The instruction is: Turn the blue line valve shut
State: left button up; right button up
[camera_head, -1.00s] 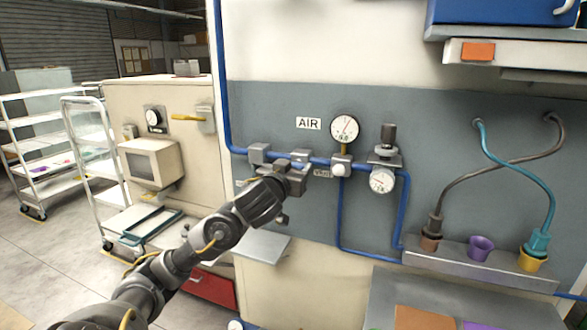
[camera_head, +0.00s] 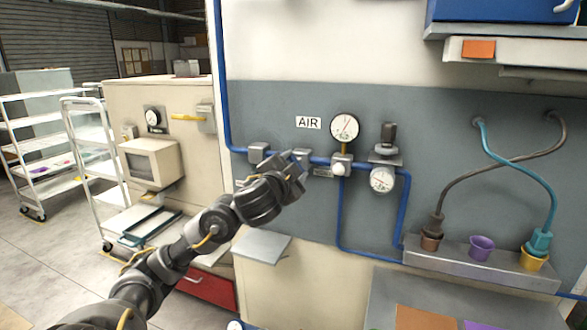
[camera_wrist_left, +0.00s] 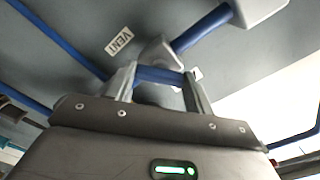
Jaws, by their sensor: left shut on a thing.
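The blue line (camera_head: 222,90) runs down the wall and then right along the grey panel; it also shows in the left wrist view (camera_wrist_left: 205,25). The valve's grey body (camera_wrist_left: 158,49) sits on this line. A short blue handle (camera_wrist_left: 160,75) lies crosswise between the fingertips of my left gripper (camera_wrist_left: 160,84), which is shut on it. In the head view, my left gripper (camera_head: 297,170) is in front of the line, left of the round gauge, and hides much of the valve. My right gripper is not in view.
An AIR label (camera_head: 308,122), a round gauge (camera_head: 344,127) and a regulator (camera_head: 383,178) are to the right on the panel. A ledge (camera_head: 475,263) with coloured cups and hoses is farther right. A grey shelf (camera_head: 261,245) sticks out below my arm.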

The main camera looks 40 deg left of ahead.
pick_arm(q)
jog(key=shift+m, duration=3.7)
jog(key=o, duration=1)
jog(key=shift+s, duration=0.1)
